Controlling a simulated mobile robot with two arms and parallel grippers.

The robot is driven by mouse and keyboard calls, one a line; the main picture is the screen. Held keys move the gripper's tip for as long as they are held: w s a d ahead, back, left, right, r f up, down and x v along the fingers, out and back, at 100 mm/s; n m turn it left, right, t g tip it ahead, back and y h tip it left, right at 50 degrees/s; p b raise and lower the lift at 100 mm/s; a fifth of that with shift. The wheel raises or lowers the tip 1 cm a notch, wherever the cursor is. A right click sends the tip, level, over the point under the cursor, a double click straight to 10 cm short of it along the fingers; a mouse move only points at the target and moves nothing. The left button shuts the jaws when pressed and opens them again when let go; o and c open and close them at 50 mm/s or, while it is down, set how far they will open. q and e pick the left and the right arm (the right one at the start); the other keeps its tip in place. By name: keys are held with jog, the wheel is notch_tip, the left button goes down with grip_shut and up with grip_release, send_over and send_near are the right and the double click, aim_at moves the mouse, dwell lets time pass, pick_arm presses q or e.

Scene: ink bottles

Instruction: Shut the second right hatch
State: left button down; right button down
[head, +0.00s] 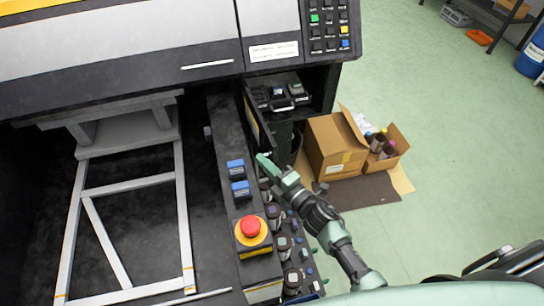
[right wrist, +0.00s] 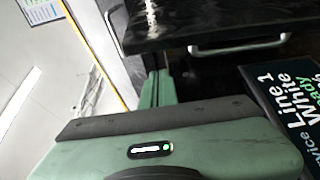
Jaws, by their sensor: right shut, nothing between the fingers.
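My right gripper (head: 262,158) reaches in from the lower right, beside the printer's ink bottle row. Its green fingers are together and empty, and they also show in the right wrist view (right wrist: 158,86). A thin dark panel (head: 259,122), seemingly an open hatch, stands out from the printer front just beyond the fingertips. I cannot tell whether they touch it, or whether it is the second right hatch. In the right wrist view a dark drawer-like front (right wrist: 205,22) with a silver handle (right wrist: 238,47) lies beyond the fingers. My left gripper is not in view.
Several ink bottles (head: 284,243) stand in a row near my right arm. A red stop button (head: 250,227) sits on the dark beam to their left. Cardboard boxes (head: 334,145) stand on the floor at right. A screen with text (right wrist: 290,100) is close at right in the wrist view.

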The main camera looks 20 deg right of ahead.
jog(key=shift+d, duration=1.35)
